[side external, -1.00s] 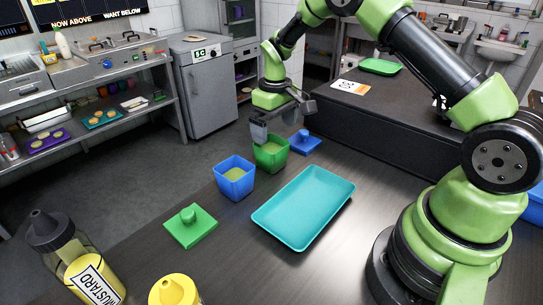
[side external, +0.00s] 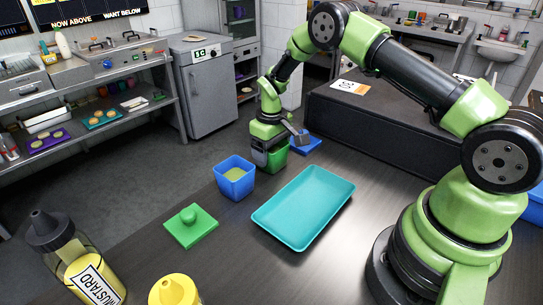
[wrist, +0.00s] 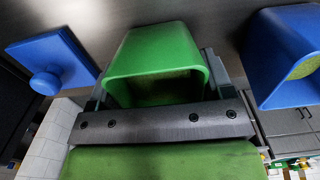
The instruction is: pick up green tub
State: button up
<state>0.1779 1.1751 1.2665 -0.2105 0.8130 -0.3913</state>
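The green tub (side external: 279,157) stands on the dark counter, partly hidden behind my gripper (side external: 273,152) in the side view. In the wrist view, the green tub (wrist: 155,50) lies between the fingers of my gripper (wrist: 156,85), with a finger along each side. Whether the fingers press on its walls or leave a small gap cannot be made out. The tub's mouth faces the wrist camera, and something pale green shows inside.
A blue tub (side external: 235,177) stands close to the left of my gripper. A blue lid (side external: 306,144) lies just behind to the right. A teal tray (side external: 303,207) and a green lid (side external: 190,226) lie nearer. Mustard bottles (side external: 72,254) stand at the front left.

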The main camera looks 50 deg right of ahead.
jog(key=shift+c, duration=1.2)
jog(key=shift+r, duration=0.1)
notch_tip(320, 180, up, 10)
jog(key=s+a+r, duration=0.5)
jog(key=s+a, duration=0.2)
jog(key=s, duration=0.4)
send_over(278, 177)
notch_tip(278, 177, down, 5)
notch_tip(278, 177, down, 10)
jog(key=shift+d, duration=0.1)
